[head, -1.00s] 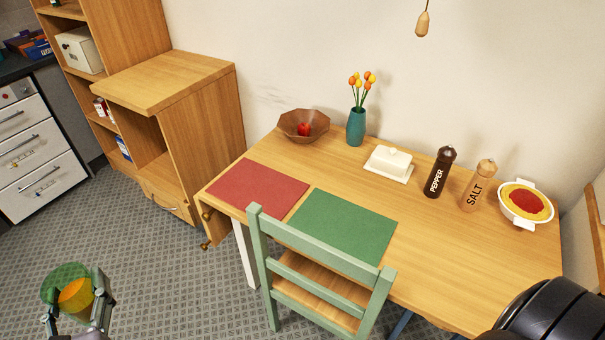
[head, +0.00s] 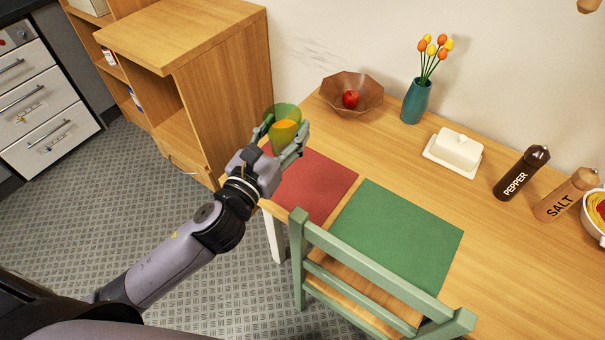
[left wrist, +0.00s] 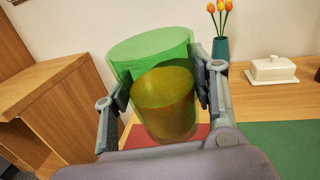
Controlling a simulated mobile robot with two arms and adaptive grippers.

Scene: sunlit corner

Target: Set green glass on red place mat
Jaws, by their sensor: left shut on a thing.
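The green glass (head: 284,112) is see-through and holds an orange liquid. My left gripper (head: 280,138) is shut on it, one finger on each side. In the left wrist view the green glass (left wrist: 150,50) looks upright or nearly so between the fingers (left wrist: 163,88). The red place mat (head: 318,188) lies flat on the table's left end. In the head view the glass and gripper overlap the mat's far left corner. The red place mat (left wrist: 190,134) shows partly behind the glass in the left wrist view. The glass appears above the mat; its exact height I cannot tell. My right gripper is not in view.
A green mat (head: 400,235) lies right of the red one, with a green chair (head: 370,270) in front. A wooden bowl (head: 365,97) with an apple stands behind the red mat, beside a teal vase (head: 416,102). A wooden cabinet (head: 225,90) stands close on the left.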

